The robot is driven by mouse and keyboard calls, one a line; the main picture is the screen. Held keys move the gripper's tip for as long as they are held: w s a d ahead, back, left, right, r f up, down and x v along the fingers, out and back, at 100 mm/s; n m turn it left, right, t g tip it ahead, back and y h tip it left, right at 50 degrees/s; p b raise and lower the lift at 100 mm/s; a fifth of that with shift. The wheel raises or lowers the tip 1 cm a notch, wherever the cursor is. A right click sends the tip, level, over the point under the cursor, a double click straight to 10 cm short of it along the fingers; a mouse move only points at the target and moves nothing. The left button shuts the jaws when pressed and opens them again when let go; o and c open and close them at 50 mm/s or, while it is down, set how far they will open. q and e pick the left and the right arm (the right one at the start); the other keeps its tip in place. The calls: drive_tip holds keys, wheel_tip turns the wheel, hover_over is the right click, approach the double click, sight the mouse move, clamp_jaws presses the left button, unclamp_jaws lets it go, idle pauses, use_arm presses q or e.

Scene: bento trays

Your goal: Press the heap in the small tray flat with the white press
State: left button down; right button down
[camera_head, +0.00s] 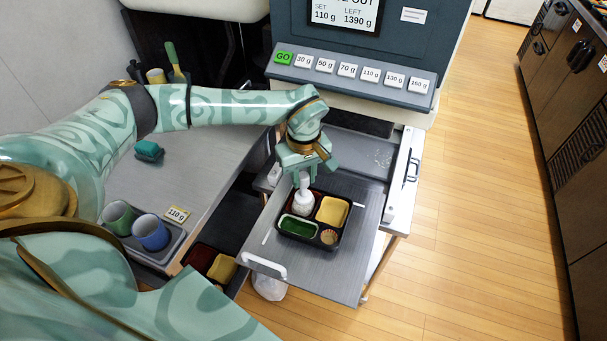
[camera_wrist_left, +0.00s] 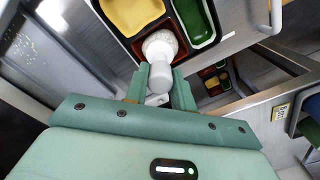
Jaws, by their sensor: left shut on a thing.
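The small black bento tray (camera_head: 322,241) lies on a pulled-out metal shelf. It has a yellow filling, a green filling, a small brown cup and a dark red part. My left gripper (camera_head: 302,177) is over the tray's far left part, shut on the white press (camera_head: 304,186). The press points down, roughly upright, into the tray. In the left wrist view the press (camera_wrist_left: 160,75) shows between the fingers (camera_wrist_left: 160,92). A round, pale, speckled mass (camera_wrist_left: 161,44) lies at its lower end, mostly covered by it. I cannot tell whether they touch. My right gripper is out of view.
A machine with a GO button (camera_head: 283,57) and weight buttons stands behind the shelf. On the left, a metal counter (camera_head: 190,160) holds a teal sponge (camera_head: 149,150) and cups (camera_head: 150,232). Another filled tray (camera_head: 222,268) sits lower. The floor at right is clear.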

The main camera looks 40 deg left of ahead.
use_arm(q)
drive_tip(key=shift+f+p, duration=0.55)
drive_tip(key=shift+p, duration=0.1)
idle(1.9)
drive_tip(key=shift+f, duration=0.2)
idle(1.3)
drive_tip(key=shift+r, duration=0.1)
wheel_tip(320, 180, up, 8)
drive_tip(key=p, duration=0.7)
idle(0.5)
